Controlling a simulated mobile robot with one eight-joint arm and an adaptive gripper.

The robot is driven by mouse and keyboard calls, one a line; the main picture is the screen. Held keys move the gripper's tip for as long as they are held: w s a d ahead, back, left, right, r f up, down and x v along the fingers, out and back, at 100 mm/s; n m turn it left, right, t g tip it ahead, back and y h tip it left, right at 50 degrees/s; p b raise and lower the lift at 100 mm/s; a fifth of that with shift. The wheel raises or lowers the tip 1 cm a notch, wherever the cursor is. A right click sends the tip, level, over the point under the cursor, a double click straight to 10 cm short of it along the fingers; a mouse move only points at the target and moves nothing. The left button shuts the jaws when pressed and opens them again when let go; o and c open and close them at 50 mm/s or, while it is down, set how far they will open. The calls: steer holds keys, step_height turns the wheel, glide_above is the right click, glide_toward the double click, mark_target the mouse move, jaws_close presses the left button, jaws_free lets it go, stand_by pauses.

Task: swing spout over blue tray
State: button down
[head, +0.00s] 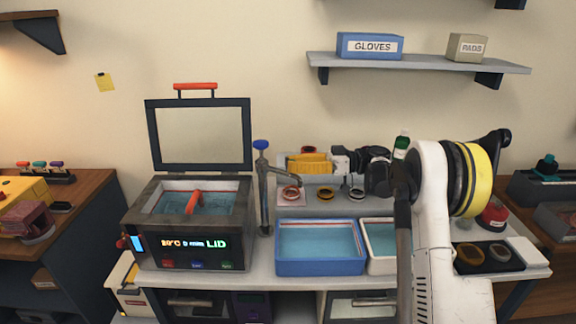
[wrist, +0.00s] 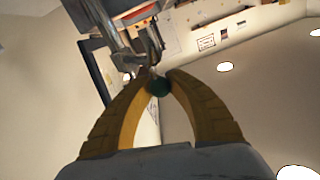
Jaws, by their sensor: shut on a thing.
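The grey tap spout (head: 279,171) reaches right from its upright post with a blue knob (head: 262,144). Its tip is above the back of the blue tray (head: 320,268); whether it overhangs the tray I cannot tell. The tray holds pale blue liquid and sits on the bench front. My gripper (head: 290,165) comes from the right with yellow fingers closed at the spout's end. In the wrist view my gripper (wrist: 159,77) has its fingertips together around a small dark green rounded part, beside grey metal; the contact itself is partly hidden.
A heated bath (head: 190,238) with a raised lid (head: 200,135) stands left of the post. A white tray (head: 380,243) adjoins the blue tray at right, partly behind my arm. Rings (head: 325,194) lie on a raised step behind. A green bottle (head: 401,146) stands farther back.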

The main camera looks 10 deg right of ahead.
stand_by(0.3)
steer(key=c, duration=1.2)
jaws_free()
steer(key=shift+d, duration=0.1)
steer(key=s+d, duration=0.2)
steer(key=d, duration=0.9)
steer(key=shift+d, duration=0.4)
steer(key=shift+s+r, duration=0.1)
